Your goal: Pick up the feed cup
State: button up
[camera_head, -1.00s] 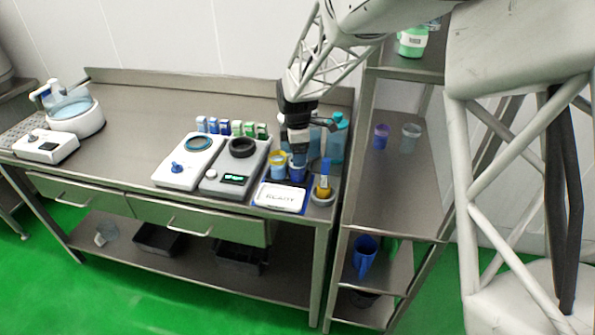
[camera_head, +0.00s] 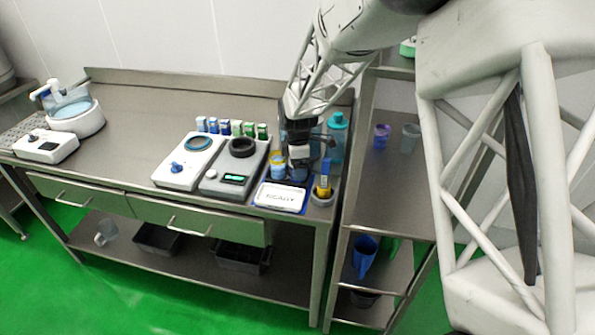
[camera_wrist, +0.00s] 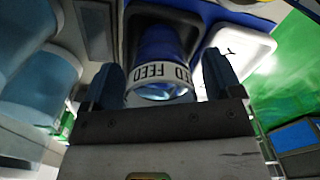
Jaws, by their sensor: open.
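The feed cup (camera_wrist: 156,45) is blue with a white band printed FEED, and it shows in the wrist view between my gripper's two fingers. My gripper (camera_wrist: 162,68) is open, with one finger on each side of the cup. I cannot tell whether either finger touches it. In the head view my gripper (camera_head: 298,158) is low over the right end of the steel bench, pointing down, and it hides most of the feed cup there.
A blue cup with a yellow rim (camera_head: 278,168) stands close left of my gripper. A teal bottle (camera_head: 337,138) stands behind right. The READY display (camera_head: 280,197) and a holder with a blue-and-yellow tool (camera_head: 323,188) are in front. Two bench devices, one a scale (camera_head: 233,172), stand left.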

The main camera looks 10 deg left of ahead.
jog(key=shift+f, duration=0.2)
jog(key=shift+c, duration=0.5)
jog(key=c, duration=1)
jog(key=shift+r, duration=0.1)
jog(key=shift+r, duration=4.95)
jog(key=w+a, duration=0.2)
jog(key=a, duration=0.5)
jog(key=w+a, duration=0.2)
jog(key=a, duration=0.5)
jog(key=w+a, duration=0.2)
jog(key=a, duration=0.4)
jog(key=shift+w+a+r, duration=0.1)
jog(key=shift+w+a, duration=0.3)
